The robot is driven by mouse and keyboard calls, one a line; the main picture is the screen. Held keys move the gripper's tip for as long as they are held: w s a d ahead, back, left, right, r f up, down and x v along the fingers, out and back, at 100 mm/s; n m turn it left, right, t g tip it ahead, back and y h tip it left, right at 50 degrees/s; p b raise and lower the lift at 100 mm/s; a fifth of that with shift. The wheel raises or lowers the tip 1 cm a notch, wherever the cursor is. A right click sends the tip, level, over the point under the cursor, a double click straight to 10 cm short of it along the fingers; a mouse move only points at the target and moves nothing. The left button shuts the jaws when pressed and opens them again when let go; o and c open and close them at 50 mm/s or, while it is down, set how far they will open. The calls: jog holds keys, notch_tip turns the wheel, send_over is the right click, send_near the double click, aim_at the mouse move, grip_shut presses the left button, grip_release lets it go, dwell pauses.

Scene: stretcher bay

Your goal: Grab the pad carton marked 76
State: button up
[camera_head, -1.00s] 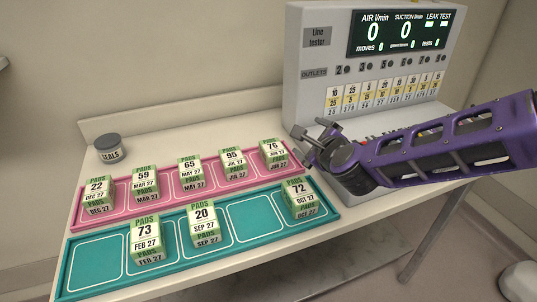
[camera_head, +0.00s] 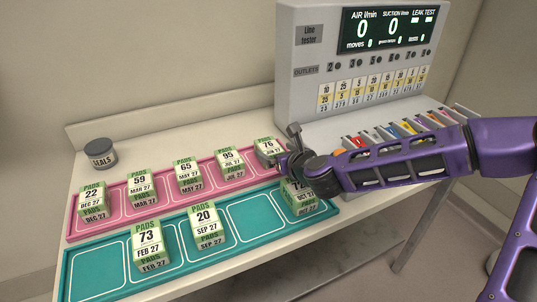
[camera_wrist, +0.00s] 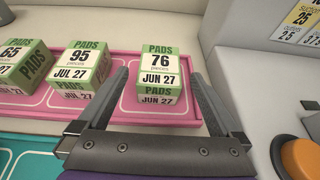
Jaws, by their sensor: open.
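The pad carton marked 76 (camera_head: 267,145) stands at the right end of the pink tray (camera_head: 127,223). It is green and white, with JUN 27 on it, and my arm partly hides it in the head view. In the wrist view the carton marked 76 (camera_wrist: 160,72) stands upright just ahead, in the gap between my fingers. My gripper (camera_wrist: 163,78) is open, one finger to each side, and I see no contact. In the head view my gripper (camera_head: 279,144) is right at the carton.
The carton marked 95 (camera_head: 230,162) stands left of it in the pink tray. The carton marked 72 (camera_head: 303,199) is below my arm in the teal tray (camera_head: 97,270). The line tester (camera_head: 296,85) rises behind on the right. A SEALS jar (camera_head: 101,154) stands back left.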

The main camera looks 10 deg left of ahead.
aim_at(265, 144)
jog(key=x, duration=0.8)
jog(key=shift+w+a+f, duration=0.15)
jog(key=shift+w, duration=0.1)
jog(key=c, duration=1.5)
